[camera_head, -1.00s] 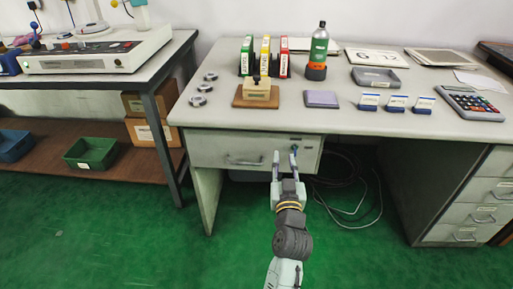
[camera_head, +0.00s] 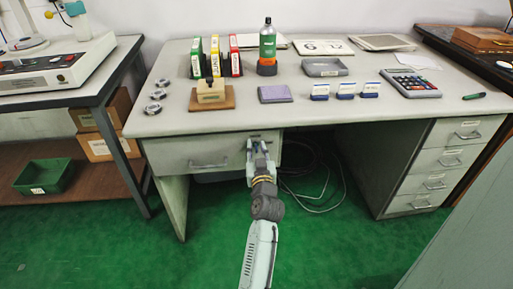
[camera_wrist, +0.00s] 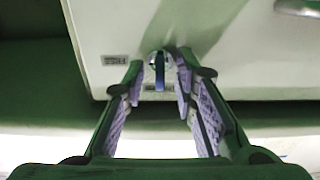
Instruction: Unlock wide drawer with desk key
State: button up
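The wide drawer (camera_head: 182,158) is shut under the left part of the desk, with a metal handle on its front. The desk key (camera_wrist: 159,76) shows in the wrist view as a blue piece at a round metal lock (camera_wrist: 156,58) on the drawer front. My gripper (camera_head: 258,143) is at the right end of the drawer front. In the wrist view my gripper (camera_wrist: 160,78) is open, with one finger on each side of the key and gaps visible between. How deep the key sits in the lock is hidden.
The desk top (camera_head: 235,120) holds binders, a bottle (camera_head: 267,45), a stamp on a brown board (camera_head: 211,97), metal rings and a calculator (camera_head: 411,84). A drawer stack (camera_head: 433,165) stands right. Cables lie under the desk. A side table (camera_head: 108,105) stands left.

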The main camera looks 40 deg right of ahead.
grip_shut()
dwell(0.3)
dwell(0.3)
